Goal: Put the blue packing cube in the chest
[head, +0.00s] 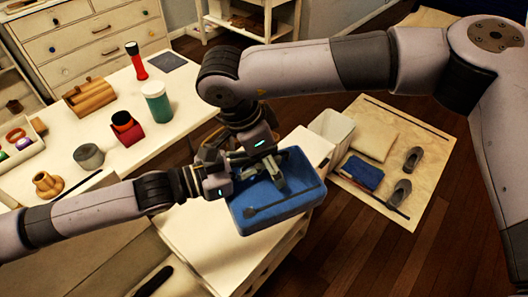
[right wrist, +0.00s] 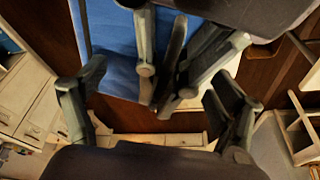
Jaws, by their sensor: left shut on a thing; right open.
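The blue packing cube (head: 283,205) is a box-like blue thing with a raised rim and a dark strip across its top, at the middle of the head view. Its blue face (right wrist: 110,45) fills the upper left of the right wrist view. My left gripper (head: 240,172) is shut at its far left edge; the grip itself is mostly hidden. My right gripper (head: 275,172) reaches down from above, open, close beside the left one and over the cube.
A white table (head: 115,150) at left bears cups, bottles and a wooden rack. A mat (head: 405,215) on the floor at right holds shoes, a folded light cloth and a small blue item (head: 362,172). A white bin (head: 332,128) stands beside it. Bare floor shows at lower right.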

